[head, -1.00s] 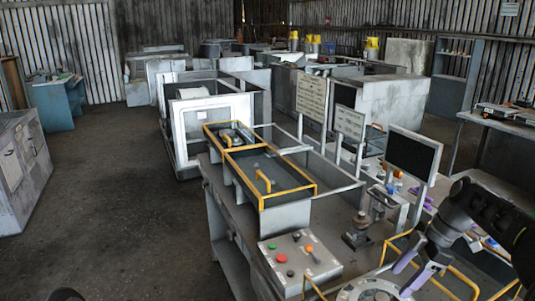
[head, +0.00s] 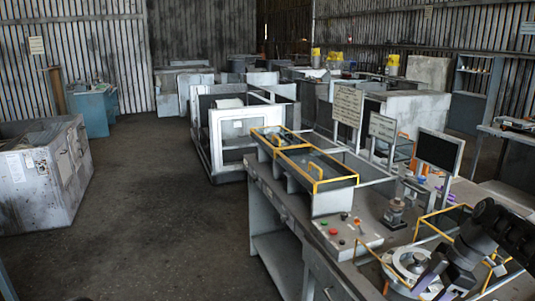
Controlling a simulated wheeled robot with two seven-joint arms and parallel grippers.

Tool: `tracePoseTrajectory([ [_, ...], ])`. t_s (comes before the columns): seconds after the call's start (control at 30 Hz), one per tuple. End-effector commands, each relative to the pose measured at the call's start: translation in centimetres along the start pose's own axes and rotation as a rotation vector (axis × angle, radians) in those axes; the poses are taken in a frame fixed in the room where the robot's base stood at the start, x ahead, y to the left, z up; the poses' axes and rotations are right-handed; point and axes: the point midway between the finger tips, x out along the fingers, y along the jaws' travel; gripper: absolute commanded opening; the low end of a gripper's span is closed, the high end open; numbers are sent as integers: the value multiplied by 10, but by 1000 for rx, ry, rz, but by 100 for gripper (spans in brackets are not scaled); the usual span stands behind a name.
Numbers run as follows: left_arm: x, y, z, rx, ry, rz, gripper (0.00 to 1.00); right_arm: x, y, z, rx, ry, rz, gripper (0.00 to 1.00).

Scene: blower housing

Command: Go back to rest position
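My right gripper (head: 433,280) shows at the lower right in the head view, at the end of a dark arm. Its two greyish-purple fingers are spread apart with nothing visible between them. It is over or in front of a round grey metal housing (head: 408,259) on the workbench; I cannot tell whether they touch. My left gripper is not in view.
The workbench carries a button box (head: 343,236), yellow-edged trays (head: 318,172), a dark monitor (head: 439,150) and a yellow wire frame. A grey cabinet (head: 45,180) stands at left. The concrete floor (head: 160,220) between cabinet and bench is clear.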

Motion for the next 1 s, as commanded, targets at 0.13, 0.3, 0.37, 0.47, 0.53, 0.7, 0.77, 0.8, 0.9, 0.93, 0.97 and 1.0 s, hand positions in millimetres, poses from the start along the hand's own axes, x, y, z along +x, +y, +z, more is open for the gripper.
tracePoseTrajectory([
  [0.13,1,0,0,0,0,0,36,20,3,-2,40,1,-4,59],
  [0.3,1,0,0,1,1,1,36,52,6,-5,110,2,-7,59],
  [0.37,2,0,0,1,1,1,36,67,6,-7,142,3,-8,59],
  [0.47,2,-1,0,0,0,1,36,96,6,-10,204,3,-10,59],
  [0.53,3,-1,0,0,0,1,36,120,5,-14,257,3,-13,59],
  [0.7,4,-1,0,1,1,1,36,194,-8,-25,425,0,-20,59],
  [0.77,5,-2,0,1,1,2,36,228,-19,-31,504,-2,-25,59],
  [0.8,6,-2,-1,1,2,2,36,253,-30,-36,566,-5,-28,59],
  [0.9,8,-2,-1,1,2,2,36,323,-70,-48,753,-16,-35,59],
  [0.93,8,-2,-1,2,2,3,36,343,-86,-53,814,-20,-35,59],
  [0.97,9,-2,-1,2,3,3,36,361,-102,-56,877,-24,-36,59],
  [1.0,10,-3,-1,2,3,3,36,384,-126,-61,960,-30,-35,59],
])
